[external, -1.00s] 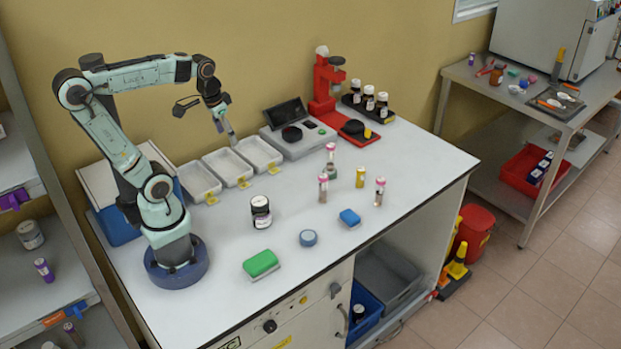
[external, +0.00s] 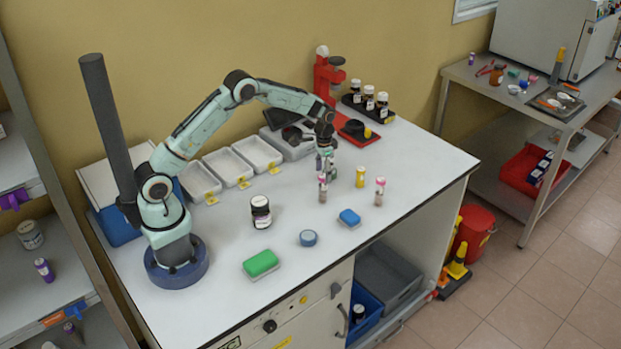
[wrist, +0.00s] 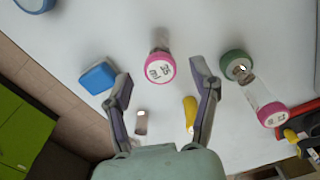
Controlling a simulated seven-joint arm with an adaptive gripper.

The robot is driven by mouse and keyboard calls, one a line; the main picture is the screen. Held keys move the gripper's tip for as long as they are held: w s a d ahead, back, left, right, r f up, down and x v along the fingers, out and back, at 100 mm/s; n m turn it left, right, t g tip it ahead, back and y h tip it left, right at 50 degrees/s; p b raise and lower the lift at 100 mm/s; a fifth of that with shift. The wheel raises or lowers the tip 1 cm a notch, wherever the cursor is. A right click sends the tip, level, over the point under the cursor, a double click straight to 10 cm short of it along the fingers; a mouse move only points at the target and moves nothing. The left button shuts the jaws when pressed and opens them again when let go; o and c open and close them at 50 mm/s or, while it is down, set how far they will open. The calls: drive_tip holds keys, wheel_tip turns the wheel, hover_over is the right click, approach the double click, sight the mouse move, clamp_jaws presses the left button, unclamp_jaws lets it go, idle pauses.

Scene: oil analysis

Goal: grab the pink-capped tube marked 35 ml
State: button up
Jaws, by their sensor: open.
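The pink-capped tube marked 35 ml (wrist: 160,68) stands upright on the bench; its cap text is readable in the wrist view. In the external view, a pink-capped tube (external: 323,188) stands just below my gripper (external: 326,168). My gripper (wrist: 162,82) is open and empty in the wrist view, its fingertips appearing on either side of the 35 ml cap, not touching it. Another pink-capped tube (wrist: 270,112) shows outside the right finger, with a green round part at its other end; its marking is unclear. A further pink-capped tube (external: 380,190) stands to the right.
A yellow vial (wrist: 190,112) stands close by, near the right finger. A blue block (wrist: 98,78) lies beside the left finger.

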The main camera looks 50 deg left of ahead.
sight(323, 185)
drive_tip(key=shift+f, duration=2.4)
clamp_jaws()
drive_tip(key=shift+r, duration=0.1)
